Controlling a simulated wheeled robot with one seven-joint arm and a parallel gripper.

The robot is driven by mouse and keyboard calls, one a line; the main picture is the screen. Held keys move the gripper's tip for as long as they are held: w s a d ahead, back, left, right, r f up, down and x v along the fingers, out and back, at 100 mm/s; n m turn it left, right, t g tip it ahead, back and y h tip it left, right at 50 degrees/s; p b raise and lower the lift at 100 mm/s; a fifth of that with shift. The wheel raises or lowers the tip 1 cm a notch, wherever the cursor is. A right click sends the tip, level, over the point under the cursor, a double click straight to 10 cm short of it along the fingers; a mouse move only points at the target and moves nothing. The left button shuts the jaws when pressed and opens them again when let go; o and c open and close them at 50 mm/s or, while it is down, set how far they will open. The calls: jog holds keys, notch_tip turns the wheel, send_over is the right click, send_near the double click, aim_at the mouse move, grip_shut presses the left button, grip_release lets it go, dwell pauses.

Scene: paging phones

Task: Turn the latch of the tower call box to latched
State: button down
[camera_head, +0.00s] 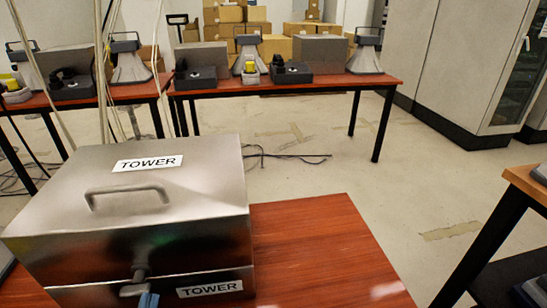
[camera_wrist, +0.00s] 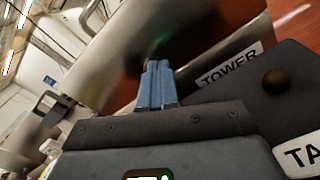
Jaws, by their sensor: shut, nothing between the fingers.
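The tower call box (camera_head: 190,195) is a brushed-metal box with a closed lid, a lid handle (camera_head: 127,192) and TOWER labels on top and front. Its latch (camera_head: 139,276) sits on the front face, left of the front label. My gripper (camera_head: 148,299) shows only its blue fingertips at the bottom edge, just below the latch. In the wrist view the blue fingers (camera_wrist: 156,86) are together and empty, pointing at the box front beside its TOWER label (camera_wrist: 229,64). The fingers hide part of the latch, so I cannot tell its exact angle or whether they touch it.
The box stands on a red-brown table (camera_head: 315,240) with bare top to its right. In the wrist view a dark surface with a round knob (camera_wrist: 276,82) and a label starting "TA" lies close at the right. A back table (camera_head: 300,86) holds phones and horn-shaped devices.

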aim_at(122, 296)
jog(key=shift+x, duration=1.1)
jog(key=shift+s+a+f, duration=0.1)
jog(key=shift+a, duration=0.1)
jog(key=shift+s+a+r+p, duration=0.1)
jog(key=shift+a+r+p, duration=0.45)
jog(key=shift+p, duration=0.8)
jog(key=shift+s+a+r+p, duration=0.15)
jog(key=shift+a+r+p, duration=0.05)
jog(key=shift+a+p, duration=0.55)
jog(key=shift+d+r, duration=0.1)
jog(key=shift+r, duration=0.05)
jog(key=shift+r+p, duration=0.3)
jog(key=shift+p, duration=0.3)
jog(key=shift+p+v, duration=0.7)
jog(key=shift+v, duration=2.35)
